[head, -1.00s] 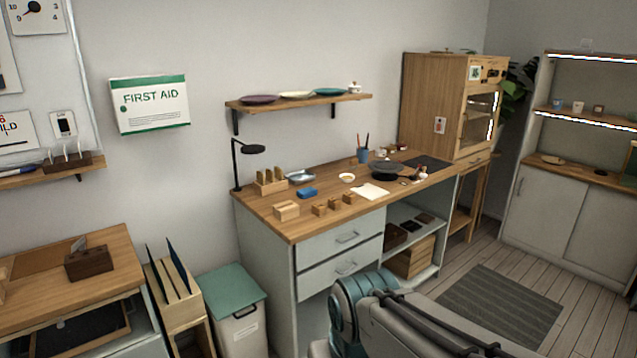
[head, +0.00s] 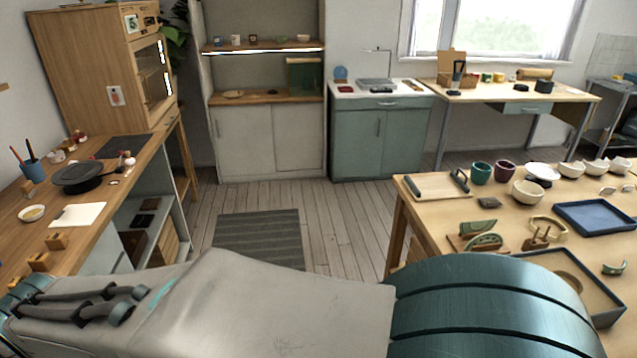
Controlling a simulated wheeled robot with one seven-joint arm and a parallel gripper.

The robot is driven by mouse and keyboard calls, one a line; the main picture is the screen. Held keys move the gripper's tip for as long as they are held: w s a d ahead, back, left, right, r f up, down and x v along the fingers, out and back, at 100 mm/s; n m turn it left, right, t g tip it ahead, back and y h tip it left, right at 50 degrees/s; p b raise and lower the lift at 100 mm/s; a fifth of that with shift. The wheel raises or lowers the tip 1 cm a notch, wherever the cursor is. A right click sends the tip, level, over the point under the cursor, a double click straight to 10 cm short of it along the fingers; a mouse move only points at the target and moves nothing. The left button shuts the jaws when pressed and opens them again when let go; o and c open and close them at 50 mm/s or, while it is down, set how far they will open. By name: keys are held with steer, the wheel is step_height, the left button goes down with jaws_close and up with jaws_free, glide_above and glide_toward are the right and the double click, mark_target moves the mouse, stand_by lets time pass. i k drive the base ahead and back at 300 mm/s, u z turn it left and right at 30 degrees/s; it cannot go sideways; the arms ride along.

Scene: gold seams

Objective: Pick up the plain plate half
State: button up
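On the work table (head: 420,222) at the right, a green curved ceramic piece (head: 485,241) stands in a wooden holder. A smaller green piece (head: 613,267) lies at the table's right side. Pale ceramic pieces (head: 597,168) sit along its back edge. I cannot tell which of these, if any, is the plain plate half. My arm crosses the bottom of the view and may hide part of the table's front. My gripper is not in view.
A blue tray (head: 597,218) and a dark-rimmed tray (head: 604,312) lie on the work table. Cups (head: 481,172) and bowls stand behind them. A wooden counter (head: 128,180) is at the left. Open floor with a striped mat (head: 258,240) lies between counter and table.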

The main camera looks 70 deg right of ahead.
mark_target(484, 224)
steer(key=z, duration=2.75)
steer(key=i, duration=2.05)
steer(key=z, duration=2.4)
